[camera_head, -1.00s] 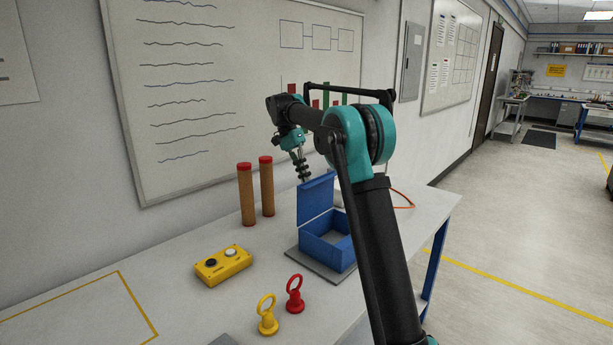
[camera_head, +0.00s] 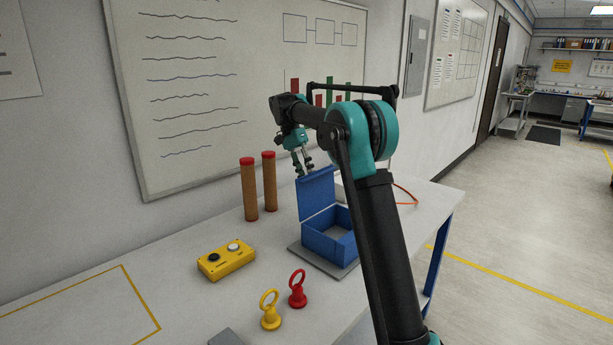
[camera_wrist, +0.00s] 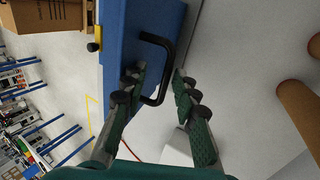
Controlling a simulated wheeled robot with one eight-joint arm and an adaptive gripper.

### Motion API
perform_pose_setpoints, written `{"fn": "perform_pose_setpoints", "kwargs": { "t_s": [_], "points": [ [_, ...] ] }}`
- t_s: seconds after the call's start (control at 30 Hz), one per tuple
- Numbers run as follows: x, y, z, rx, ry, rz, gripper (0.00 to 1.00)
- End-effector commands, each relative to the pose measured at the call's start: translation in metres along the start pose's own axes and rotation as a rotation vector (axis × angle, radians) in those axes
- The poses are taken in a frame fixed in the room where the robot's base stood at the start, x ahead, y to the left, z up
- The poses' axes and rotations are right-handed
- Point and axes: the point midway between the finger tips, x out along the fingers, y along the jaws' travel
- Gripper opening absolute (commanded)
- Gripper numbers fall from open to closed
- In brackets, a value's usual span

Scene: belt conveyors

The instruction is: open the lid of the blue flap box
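The blue flap box (camera_head: 326,247) stands on a grey plate on the table, with its lid (camera_head: 316,196) swung up and leaning back, so the inside shows. In the wrist view the lid (camera_wrist: 150,20) carries a black bar handle (camera_wrist: 168,48). My gripper (camera_head: 305,167) is at the lid's raised top edge in the head view. I see no grip on the handle; whether the left finger touches the lid is unclear.
Two brown cylinders with red tops (camera_head: 259,187) stand left of the box. A yellow button box (camera_head: 227,259), a yellow ring-topped piece (camera_head: 270,312) and a red one (camera_head: 298,290) are in front. The wall with a whiteboard (camera_head: 190,100) is close behind. The table's left part is clear.

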Motion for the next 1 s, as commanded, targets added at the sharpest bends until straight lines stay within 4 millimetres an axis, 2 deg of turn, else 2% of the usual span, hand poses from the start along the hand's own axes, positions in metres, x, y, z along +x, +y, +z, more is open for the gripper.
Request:
{"fn": "perform_pose_setpoints", "kwargs": {
  "t_s": [0.23, 0.7, 1.0],
  "points": [
    [-0.013, 0.000, 0.000, 0.000, 0.001, 0.000, 0.29],
    [-0.090, 0.000, 0.000, -0.001, 0.000, 0.000, 0.29],
    [-0.115, 0.000, 0.000, 0.000, 0.000, 0.000, 0.29]
  ]
}}
